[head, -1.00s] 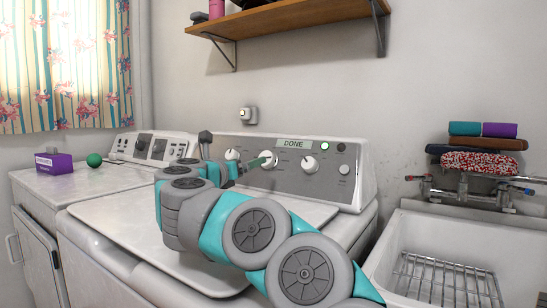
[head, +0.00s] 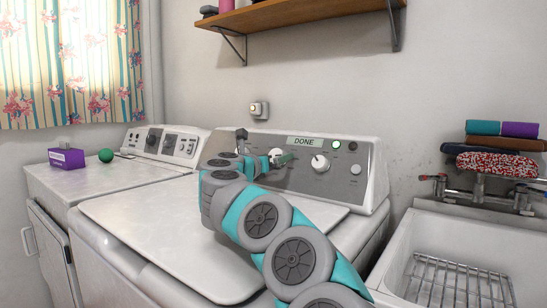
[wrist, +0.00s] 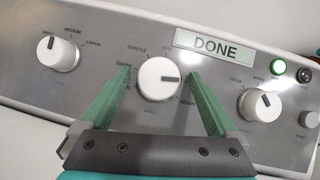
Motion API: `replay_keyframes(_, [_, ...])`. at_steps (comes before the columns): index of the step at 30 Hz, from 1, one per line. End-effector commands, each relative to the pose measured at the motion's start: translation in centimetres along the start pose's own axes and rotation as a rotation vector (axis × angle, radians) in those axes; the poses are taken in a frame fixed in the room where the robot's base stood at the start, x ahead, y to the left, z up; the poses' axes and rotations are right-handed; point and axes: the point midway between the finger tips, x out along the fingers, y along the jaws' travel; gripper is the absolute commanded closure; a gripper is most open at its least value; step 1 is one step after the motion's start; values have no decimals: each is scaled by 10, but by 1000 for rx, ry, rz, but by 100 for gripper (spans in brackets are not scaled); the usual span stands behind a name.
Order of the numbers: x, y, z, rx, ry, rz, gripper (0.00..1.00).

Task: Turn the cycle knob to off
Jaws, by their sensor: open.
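The washer's control panel carries a round white middle knob (wrist: 158,79) with a dark mark pointing right. Labels beside it include GENTLE and HEAVY; the others are too blurred to read surely. My gripper (wrist: 160,73) is open, with one green finger on each side of this knob and visible gaps between. In the head view my gripper (head: 283,159) is at the panel, partly covering the middle knob (head: 276,154). The display (wrist: 215,47) reads DONE.
A left knob (wrist: 58,53) with size labels and a right knob (wrist: 261,104) flank the middle one. A green light (wrist: 278,66) glows at right. A purple box (head: 67,158) and green ball (head: 106,155) sit left. A sink (head: 440,255) stands right.

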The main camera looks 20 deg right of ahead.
Motion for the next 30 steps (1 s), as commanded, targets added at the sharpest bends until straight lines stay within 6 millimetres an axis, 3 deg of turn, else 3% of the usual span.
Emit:
replay_keyframes(4, [0,0,0,0,0,1,7])
replay_keyframes(26, [-1,1,0,0,0,2,90])
replay_keyframes(30, [-1,1,0,-4,0,5,91])
